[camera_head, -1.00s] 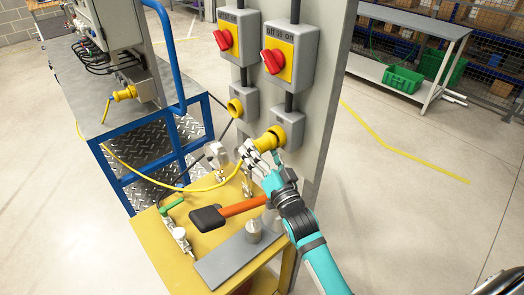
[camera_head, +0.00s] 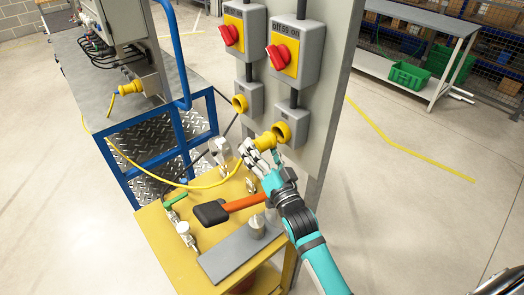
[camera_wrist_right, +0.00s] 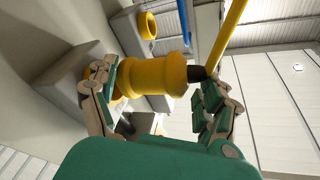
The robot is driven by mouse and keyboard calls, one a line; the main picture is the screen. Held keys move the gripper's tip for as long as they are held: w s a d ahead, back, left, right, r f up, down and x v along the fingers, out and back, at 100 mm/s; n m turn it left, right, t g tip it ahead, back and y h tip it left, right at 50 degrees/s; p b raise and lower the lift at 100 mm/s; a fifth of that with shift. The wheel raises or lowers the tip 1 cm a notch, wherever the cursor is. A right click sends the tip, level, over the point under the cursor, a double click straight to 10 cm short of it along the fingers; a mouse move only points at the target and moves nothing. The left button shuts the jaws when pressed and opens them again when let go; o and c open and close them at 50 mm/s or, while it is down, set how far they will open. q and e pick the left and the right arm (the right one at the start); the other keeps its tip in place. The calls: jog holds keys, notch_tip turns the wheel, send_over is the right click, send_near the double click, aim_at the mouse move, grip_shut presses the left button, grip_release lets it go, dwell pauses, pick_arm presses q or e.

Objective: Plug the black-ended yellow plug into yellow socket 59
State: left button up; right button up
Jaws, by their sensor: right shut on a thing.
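My right gripper (camera_head: 258,156) is shut on the yellow plug (camera_head: 265,142), in front of the grey panel. In the right wrist view the plug (camera_wrist_right: 152,76) lies between the fingers (camera_wrist_right: 160,95), its black end (camera_wrist_right: 198,74) and yellow cable to the right. The right-hand yellow socket (camera_head: 282,132) is just up and right of the plug in the head view. Whether plug and socket touch is unclear. A second yellow socket (camera_head: 239,103) is to the left. My left gripper is out of view.
Red rotary switches (camera_head: 279,56) sit above the sockets. A yellow table (camera_head: 165,240) below holds an orange-handled hammer (camera_head: 240,203) and a grey plate (camera_head: 225,258). The yellow cable (camera_head: 205,186) runs left over it. A blue frame (camera_head: 135,165) stands at left.

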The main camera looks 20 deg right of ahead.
aim_at(272, 141)
jog(key=shift+d+r, duration=0.1)
jog(key=shift+r, duration=0.15)
jog(key=shift+w+d+p, duration=0.1)
jog(key=shift+d+p, duration=0.15)
jog(key=shift+p, duration=0.1)
dwell(0.5)
jog(key=shift+w+d, duration=0.1)
jog(key=shift+d, duration=0.25)
dwell(0.5)
jog(key=shift+w+d+r, duration=0.1)
jog(key=shift+d+r, duration=0.4)
jog(key=shift+d, duration=0.05)
dwell(1.5)
jog(key=shift+w+d, duration=0.1)
jog(key=shift+d, duration=0.25)
dwell(0.9)
jog(key=shift+a+f+p, duration=0.2)
jog(key=shift+a+p, duration=0.25)
jog(key=shift+a, duration=0.05)
dwell(0.4)
jog(key=shift+a+f, duration=0.25)
jog(key=shift+s+f, duration=0.2)
jog(key=shift+s, duration=0.1)
